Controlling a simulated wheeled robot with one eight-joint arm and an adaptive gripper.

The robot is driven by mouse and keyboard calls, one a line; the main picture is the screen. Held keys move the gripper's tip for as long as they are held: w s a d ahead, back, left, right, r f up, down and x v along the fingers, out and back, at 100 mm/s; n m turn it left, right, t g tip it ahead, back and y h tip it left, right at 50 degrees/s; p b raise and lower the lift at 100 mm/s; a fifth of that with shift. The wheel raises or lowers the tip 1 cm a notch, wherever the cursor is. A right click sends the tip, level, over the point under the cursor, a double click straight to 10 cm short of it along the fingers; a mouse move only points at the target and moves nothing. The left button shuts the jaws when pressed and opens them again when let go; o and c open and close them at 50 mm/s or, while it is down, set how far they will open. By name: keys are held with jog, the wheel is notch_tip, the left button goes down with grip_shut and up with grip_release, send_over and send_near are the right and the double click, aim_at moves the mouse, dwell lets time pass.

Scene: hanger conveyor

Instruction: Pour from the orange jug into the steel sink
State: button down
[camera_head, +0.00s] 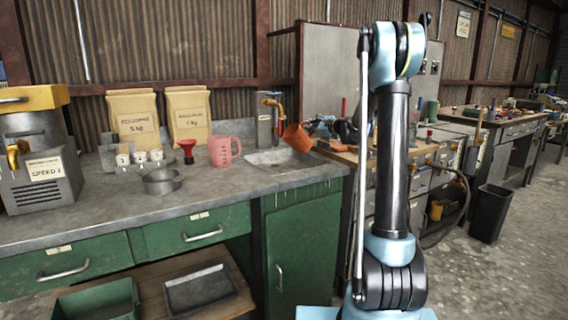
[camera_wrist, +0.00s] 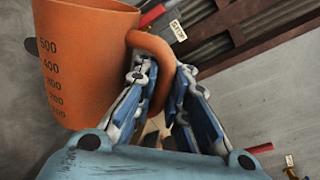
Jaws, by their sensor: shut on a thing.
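The orange jug (camera_head: 297,137) is held up over the right part of the steel sink (camera_head: 280,158) and is tilted in the head view. In the wrist view the jug (camera_wrist: 85,62) fills the upper left, with printed volume marks on its side. My gripper (camera_wrist: 163,72) is shut on the jug's handle, one finger on each side of it. In the head view my gripper is mostly hidden behind my arm and the jug. The inside of the jug and any liquid are not clearly visible.
A pink measuring jug (camera_head: 223,150), a red funnel (camera_head: 187,150) and a round metal pan (camera_head: 161,181) stand on the counter (camera_head: 120,200) to the left. A cluttered wooden bench lies to the right.

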aim_at(310, 140)
jog(key=shift+f, duration=0.1)
jog(key=f+m, duration=0.2)
jog(key=m, duration=0.1)
jog(key=f+m+y, duration=0.1)
jog(key=shift+w+d, duration=0.2)
jog(key=shift+d, duration=0.05)
jog(key=shift+f+m, duration=0.1)
jog(key=shift+m, duration=0.2)
jog(key=shift+s+a+f+m+t+y, duration=0.1)
jog(key=shift+a+f+m+t, duration=0.05)
jog(key=shift+f+m, duration=0.4)
jog(key=shift+s+a+f+m+t+y, duration=0.1)
jog(key=shift+s+a+f+m, duration=0.05)
jog(key=shift+f+m, duration=0.35)
jog(key=shift+s+a+f+m+t+y, duration=0.1)
jog(key=shift+a+f+m+t, duration=0.05)
jog(key=shift+f+m, duration=0.35)
jog(key=shift+r, duration=1.5)
